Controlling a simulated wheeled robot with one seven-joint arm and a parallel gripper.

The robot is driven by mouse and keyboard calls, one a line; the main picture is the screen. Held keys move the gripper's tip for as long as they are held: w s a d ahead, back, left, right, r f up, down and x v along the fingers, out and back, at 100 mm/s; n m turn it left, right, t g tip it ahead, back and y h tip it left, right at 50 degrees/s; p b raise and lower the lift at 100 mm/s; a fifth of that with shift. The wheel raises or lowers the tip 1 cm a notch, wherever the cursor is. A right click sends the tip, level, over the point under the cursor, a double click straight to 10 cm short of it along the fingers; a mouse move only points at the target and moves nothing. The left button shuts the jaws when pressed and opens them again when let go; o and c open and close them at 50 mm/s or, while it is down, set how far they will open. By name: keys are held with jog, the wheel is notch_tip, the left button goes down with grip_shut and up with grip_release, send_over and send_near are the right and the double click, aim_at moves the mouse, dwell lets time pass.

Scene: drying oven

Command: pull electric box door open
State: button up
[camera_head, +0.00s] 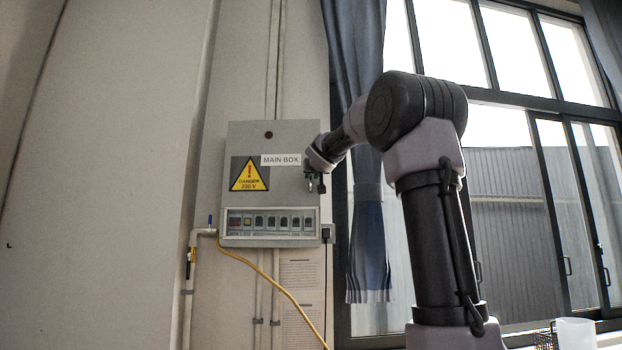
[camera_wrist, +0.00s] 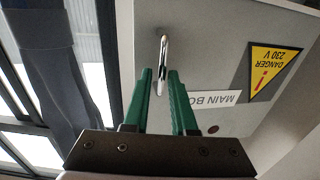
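The electric box (camera_head: 270,150) is a grey wall cabinet with a flat door, a "MAIN BOX" label and a yellow danger sign; its door looks shut. A shiny metal handle (camera_wrist: 163,50) stands on the door in the wrist view, which shows the box upside down. My gripper (camera_head: 316,184) is at the right edge of the door. In the wrist view its two green fingers (camera_wrist: 160,73) are apart, with the near end of the handle appearing between their tips. I see gaps beside the handle; contact cannot be told.
Below the door is a panel of switches (camera_head: 270,222). A yellow cable (camera_head: 270,278) hangs under the box. A blue curtain (camera_head: 368,230) and a window (camera_head: 505,190) are close on the right. Bare wall (camera_head: 110,180) lies left of the box.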

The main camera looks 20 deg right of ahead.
jog(key=shift+x, duration=1.25)
jog(key=shift+a, duration=0.1)
grip_shut()
dwell(0.5)
